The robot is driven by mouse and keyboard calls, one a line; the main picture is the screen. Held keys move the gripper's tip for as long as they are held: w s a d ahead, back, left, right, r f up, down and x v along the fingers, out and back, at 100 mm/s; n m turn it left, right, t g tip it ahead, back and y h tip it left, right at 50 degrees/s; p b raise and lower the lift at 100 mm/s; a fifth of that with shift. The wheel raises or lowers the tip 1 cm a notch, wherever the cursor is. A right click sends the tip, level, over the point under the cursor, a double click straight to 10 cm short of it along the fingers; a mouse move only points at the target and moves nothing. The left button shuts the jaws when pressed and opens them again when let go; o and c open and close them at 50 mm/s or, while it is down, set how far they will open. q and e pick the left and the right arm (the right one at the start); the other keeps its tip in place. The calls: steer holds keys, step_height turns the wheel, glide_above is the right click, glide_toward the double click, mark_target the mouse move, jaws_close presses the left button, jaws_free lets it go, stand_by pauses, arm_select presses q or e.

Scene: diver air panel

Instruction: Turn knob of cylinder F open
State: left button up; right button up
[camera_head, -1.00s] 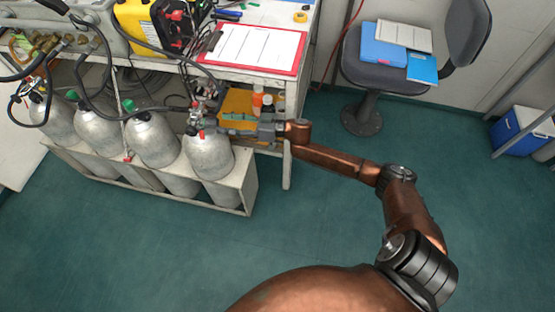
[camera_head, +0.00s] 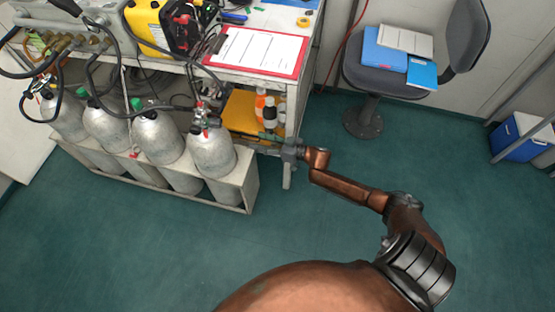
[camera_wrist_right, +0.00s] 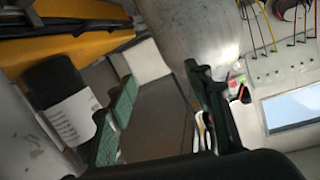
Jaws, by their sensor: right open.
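Several grey cylinders stand in a white rack; no letter is readable, so I cannot tell which is cylinder F. The rightmost cylinder (camera_head: 213,152) has a valve (camera_head: 203,117) with small red parts and a hose. How far its knob is turned cannot be told. My right gripper (camera_head: 268,139) is to the right of this valve, apart from it, beside the table's lower shelf. In the right wrist view its green-padded fingers (camera_wrist_right: 160,108) are spread with nothing between them. My left gripper is not in view.
Bottles (camera_head: 270,112) and a yellow-orange item (camera_head: 240,112) are on the shelf by the right gripper; a black-capped bottle (camera_wrist_right: 62,95) is close in the wrist view. A chair (camera_head: 385,75) stands right. The green floor is clear.

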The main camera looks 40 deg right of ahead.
steer(key=s+d+f+h, duration=0.1)
steer(key=s+d+f, duration=0.1)
steer(key=f, duration=0.3)
steer(key=s+d+f+m+g+h, duration=0.1)
steer(key=s+d+f+h, duration=0.1)
steer(key=s+f, duration=0.2)
step_height(320, 180, down, 2)
steer(key=shift+f+p, duration=0.1)
steer(key=shift+p, duration=0.35)
stand_by(0.9)
